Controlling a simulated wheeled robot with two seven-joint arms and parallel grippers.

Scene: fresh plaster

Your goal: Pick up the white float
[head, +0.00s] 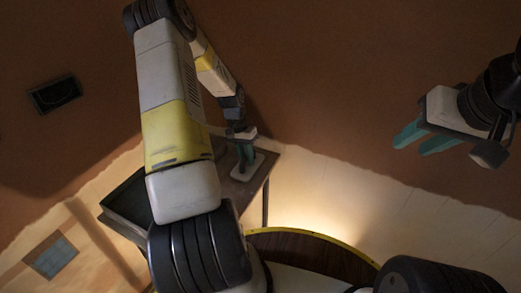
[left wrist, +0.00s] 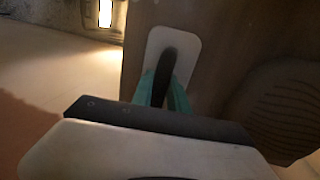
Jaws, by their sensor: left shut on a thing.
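The white float (head: 247,168) is a pale flat plate with rounded corners and a dark handle, at the right end of the table. In the left wrist view the white float (left wrist: 184,38) shows at upper middle, its handle pointing toward me. My left gripper (head: 245,152) reaches down over it; its teal fingers (left wrist: 164,86) are shut on the handle from both sides. The plate appears flat on or just above the tabletop; I cannot tell if it touches. My right gripper (head: 423,140) is at the right, its two teal fingers apart and empty.
The brown table (head: 262,166) carries a dark tray (head: 129,207) at its left end, partly hidden by my left arm. A dark ribbed round shape (left wrist: 285,110) shows at the right of the left wrist view. A dark wall box (head: 55,94) sits on the brown plaster.

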